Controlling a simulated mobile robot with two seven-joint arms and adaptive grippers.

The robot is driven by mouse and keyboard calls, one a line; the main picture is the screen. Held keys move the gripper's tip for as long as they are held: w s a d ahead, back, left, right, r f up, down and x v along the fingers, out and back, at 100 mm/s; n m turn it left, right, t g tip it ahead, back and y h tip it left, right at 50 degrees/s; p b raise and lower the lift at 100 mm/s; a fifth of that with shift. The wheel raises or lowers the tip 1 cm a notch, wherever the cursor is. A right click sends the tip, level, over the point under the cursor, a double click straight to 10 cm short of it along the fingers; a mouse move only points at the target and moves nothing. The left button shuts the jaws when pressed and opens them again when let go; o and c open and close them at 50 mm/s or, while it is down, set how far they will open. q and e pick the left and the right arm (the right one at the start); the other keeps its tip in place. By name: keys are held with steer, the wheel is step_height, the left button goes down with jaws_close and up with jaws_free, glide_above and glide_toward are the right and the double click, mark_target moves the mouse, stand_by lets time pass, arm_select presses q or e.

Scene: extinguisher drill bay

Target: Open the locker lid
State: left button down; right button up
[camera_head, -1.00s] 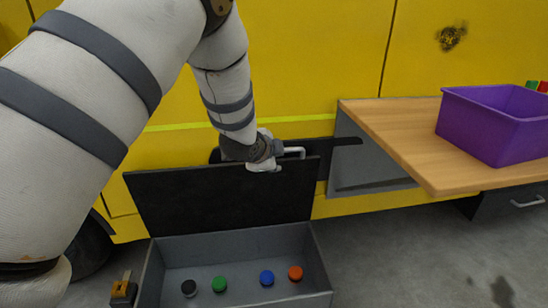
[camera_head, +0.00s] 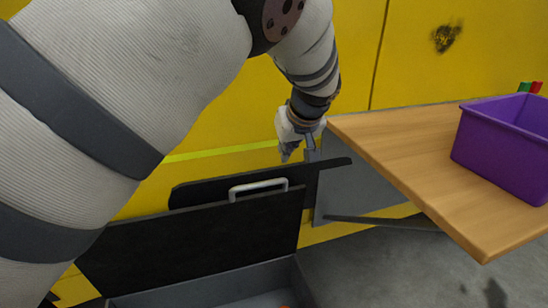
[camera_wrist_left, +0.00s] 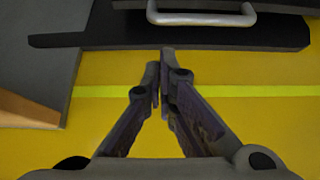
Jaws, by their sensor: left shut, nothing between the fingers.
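The black locker lid (camera_head: 195,245) stands raised, roughly upright, at the back of the grey locker (camera_head: 225,285). Its pale handle (camera_head: 258,189) is at the lid's top edge, and it also shows at the top of the left wrist view (camera_wrist_left: 201,17). My left gripper (camera_head: 297,150) is above and to the right of the handle, apart from it. In the left wrist view its fingers (camera_wrist_left: 160,65) are together with nothing between them. The front of the locker is cut off by the picture's lower edge. My right gripper is not in view.
A wooden table (camera_head: 415,160) with a purple bin (camera_head: 510,145) stands at the right, close to my left gripper. A yellow wall (camera_head: 350,60) rises behind, with a dark bar (camera_head: 335,164) beside the lid. Open grey floor (camera_head: 400,275) lies at the lower right.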

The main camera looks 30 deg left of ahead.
arm_select(q)
steer(key=b+x, duration=0.1)
steer(key=x, duration=0.7)
steer(key=shift+s+f, duration=0.1)
steer(key=shift+f, duration=0.3)
steer(key=shift+w+a+f, duration=0.15)
steer(key=shift+w+f, duration=0.1)
steer(key=shift+f, duration=0.1)
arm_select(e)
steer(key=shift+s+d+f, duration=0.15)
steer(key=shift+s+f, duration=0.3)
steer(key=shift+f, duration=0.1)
